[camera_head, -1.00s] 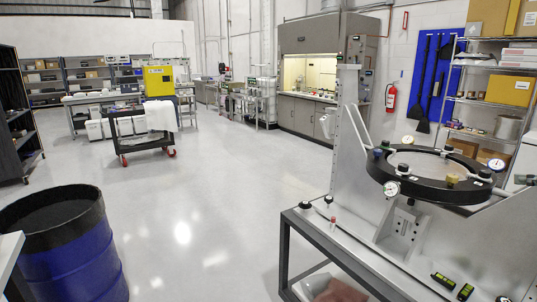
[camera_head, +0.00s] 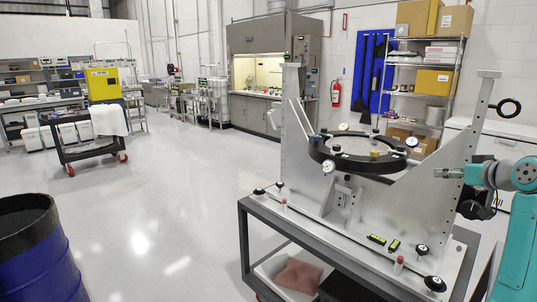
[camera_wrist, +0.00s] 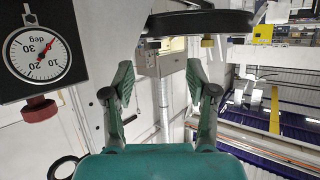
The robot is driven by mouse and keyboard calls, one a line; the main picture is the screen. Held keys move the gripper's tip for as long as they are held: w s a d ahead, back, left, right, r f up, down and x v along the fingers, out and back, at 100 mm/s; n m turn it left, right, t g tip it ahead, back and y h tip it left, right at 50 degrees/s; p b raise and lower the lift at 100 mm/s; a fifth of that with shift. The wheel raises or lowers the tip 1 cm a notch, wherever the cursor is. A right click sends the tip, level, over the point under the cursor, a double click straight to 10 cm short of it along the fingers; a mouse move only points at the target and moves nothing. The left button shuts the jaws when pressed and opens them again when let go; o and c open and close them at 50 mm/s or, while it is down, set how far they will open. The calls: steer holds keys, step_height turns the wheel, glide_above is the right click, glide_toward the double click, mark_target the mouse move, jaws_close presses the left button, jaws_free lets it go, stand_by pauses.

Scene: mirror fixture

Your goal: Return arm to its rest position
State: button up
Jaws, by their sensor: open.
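My teal arm (camera_head: 521,245) comes up at the right edge of the head view, on the right side of the mirror fixture. Its wrist end (camera_head: 486,175) points left toward the fixture's right side plate (camera_head: 440,150); the fingers are hard to make out there. In the wrist view my gripper (camera_wrist: 160,80) has its two dark green fingers apart, with nothing between them. The fixture's black ring (camera_head: 362,153) carries several dials and knobs, and part of the ring (camera_wrist: 200,22) crosses the top of the wrist view.
A degree dial (camera_wrist: 38,55) with a red knob (camera_wrist: 40,110) is close at left in the wrist view. The fixture stands on a grey-framed cart (camera_head: 300,240). A blue drum (camera_head: 35,255) is at lower left. Open floor (camera_head: 165,200) lies between them.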

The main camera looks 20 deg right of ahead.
steer(key=w+a+f+m, duration=0.1)
steer(key=w+a+f, duration=0.1)
steer(key=a+f, duration=0.7)
steer(key=w+a+f, duration=0.2)
steer(key=a+f, duration=0.3)
steer(key=f, duration=0.8)
steer(key=s+a+f, duration=0.4)
steer(key=a+f, duration=0.4)
steer(key=s+a+f, duration=0.4)
steer(key=a+f, duration=0.4)
steer(key=a, duration=0.1)
steer(key=s+a+f+n, duration=0.1)
steer(key=s+a+f, duration=0.1)
steer(key=s+a, duration=0.6)
steer(key=s+a+f, duration=0.3)
steer(key=s+a, duration=0.4)
steer(key=s, duration=0.4)
steer(key=s+a+r+n+y, duration=0.1)
steer(key=s+a+r, duration=0.2)
steer(key=s, duration=0.6)
steer(key=s+a+r+n+t+y, duration=0.1)
steer(key=s+a+r+n+y, duration=0.1)
steer(key=s+r, duration=0.3)
steer(key=s+a, duration=0.1)
steer(key=s, duration=0.2)
steer(key=shift+s+a+r+t+y, duration=0.2)
steer(key=shift+s+r+t+y, duration=0.1)
steer(key=shift+s+r, duration=0.1)
